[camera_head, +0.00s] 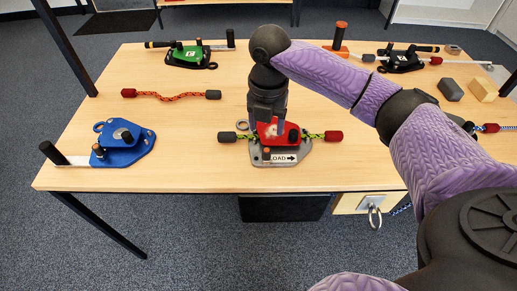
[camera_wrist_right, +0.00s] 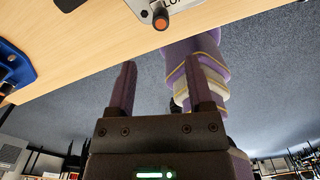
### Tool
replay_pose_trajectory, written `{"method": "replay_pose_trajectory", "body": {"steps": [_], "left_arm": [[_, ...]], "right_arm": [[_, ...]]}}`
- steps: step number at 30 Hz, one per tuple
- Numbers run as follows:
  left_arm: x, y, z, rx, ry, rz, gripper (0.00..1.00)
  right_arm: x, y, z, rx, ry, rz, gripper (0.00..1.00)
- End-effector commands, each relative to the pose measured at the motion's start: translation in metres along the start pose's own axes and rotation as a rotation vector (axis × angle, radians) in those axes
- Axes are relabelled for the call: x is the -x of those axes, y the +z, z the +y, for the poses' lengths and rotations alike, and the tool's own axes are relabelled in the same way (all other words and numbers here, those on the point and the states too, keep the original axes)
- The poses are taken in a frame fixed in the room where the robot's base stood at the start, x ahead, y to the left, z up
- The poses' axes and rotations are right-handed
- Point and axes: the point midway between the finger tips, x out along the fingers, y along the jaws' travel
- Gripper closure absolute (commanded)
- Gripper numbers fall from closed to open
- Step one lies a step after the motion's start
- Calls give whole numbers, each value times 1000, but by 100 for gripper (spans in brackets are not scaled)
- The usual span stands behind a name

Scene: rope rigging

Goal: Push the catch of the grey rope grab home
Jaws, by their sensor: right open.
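The grey rope grab (camera_head: 273,157) lies on the table's near middle, with a red cover (camera_head: 284,130) and a label reading "OAD" with an arrow. The knob also shows in the right wrist view (camera_wrist_right: 161,18). My right gripper (camera_head: 268,117) points down over the grab's back and hides part of it. Its fingers (camera_wrist_right: 160,63) are apart and empty; contact is unclear. My left gripper is out of view.
A blue device (camera_head: 123,150) stands to the left. An orange rope (camera_head: 170,96) lies behind it. Green (camera_head: 190,54) and black (camera_head: 401,61) devices are at the back. A grey block (camera_head: 451,89) and a wooden block (camera_head: 483,90) lie right.

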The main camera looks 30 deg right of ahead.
Motion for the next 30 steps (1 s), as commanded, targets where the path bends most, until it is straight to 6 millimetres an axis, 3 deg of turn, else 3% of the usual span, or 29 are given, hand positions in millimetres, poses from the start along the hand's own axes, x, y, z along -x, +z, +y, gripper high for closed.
{"method": "replay_pose_trajectory", "body": {"steps": [3,9,13,17,25,30], "left_arm": [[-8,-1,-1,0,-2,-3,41],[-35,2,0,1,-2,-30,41],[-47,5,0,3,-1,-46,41],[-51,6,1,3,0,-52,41],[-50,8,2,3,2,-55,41],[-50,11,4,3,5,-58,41]], "right_arm": [[-6,4,-3,28,-7,4,34],[-58,4,-4,27,-10,6,34],[-83,3,-3,27,-9,5,34],[-94,3,-3,27,-6,3,34],[-93,4,-3,26,-4,1,34],[-93,3,-3,26,-4,1,70]]}}
